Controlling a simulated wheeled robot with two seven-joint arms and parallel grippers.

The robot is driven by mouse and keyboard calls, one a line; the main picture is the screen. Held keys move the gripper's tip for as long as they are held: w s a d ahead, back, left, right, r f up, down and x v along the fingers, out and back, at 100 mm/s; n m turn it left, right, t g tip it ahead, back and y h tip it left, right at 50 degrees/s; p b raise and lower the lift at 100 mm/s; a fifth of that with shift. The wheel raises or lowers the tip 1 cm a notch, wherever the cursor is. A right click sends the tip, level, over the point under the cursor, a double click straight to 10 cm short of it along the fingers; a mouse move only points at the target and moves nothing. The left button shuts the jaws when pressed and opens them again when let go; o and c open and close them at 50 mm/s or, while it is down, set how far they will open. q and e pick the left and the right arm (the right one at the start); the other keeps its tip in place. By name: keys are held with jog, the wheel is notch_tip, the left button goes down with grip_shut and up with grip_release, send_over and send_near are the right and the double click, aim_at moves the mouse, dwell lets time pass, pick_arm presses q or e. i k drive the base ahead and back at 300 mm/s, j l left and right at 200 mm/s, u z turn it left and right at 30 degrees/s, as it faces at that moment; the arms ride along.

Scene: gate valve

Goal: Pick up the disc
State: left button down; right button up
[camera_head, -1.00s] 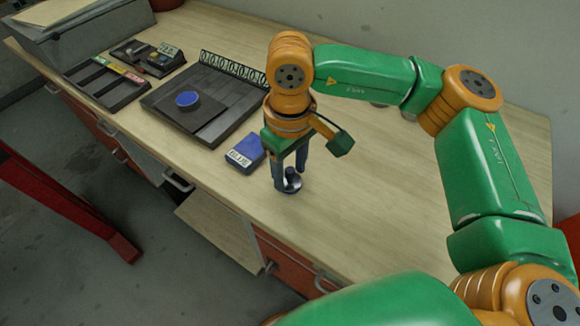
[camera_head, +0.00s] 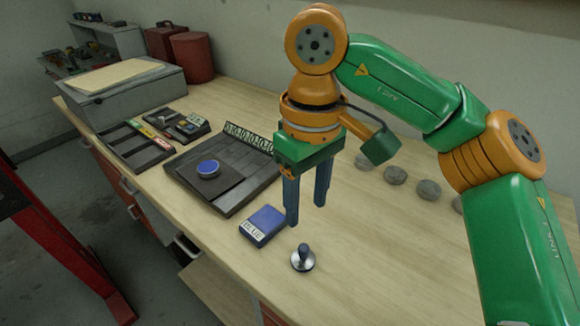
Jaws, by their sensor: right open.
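A small metal disc with a dark upright knob (camera_head: 303,259) stands on the table near the front edge. A round blue-topped disc (camera_head: 208,168) lies on a dark square plate. Several grey discs (camera_head: 395,175) stand in a row at the back right, partly behind my right arm. My right gripper (camera_head: 306,212) points down with its two blue fingers apart and nothing between them. It is above and a little behind the knobbed disc, clear of it. My left gripper is not in view.
A blue box labelled BLUE (camera_head: 263,225) lies just left of the knobbed disc. A dark tray with a numbered back rail (camera_head: 240,190) and a slotted tray (camera_head: 130,148) lie farther left.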

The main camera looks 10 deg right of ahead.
aim_at(208, 169)
jog(key=k, duration=1.5)
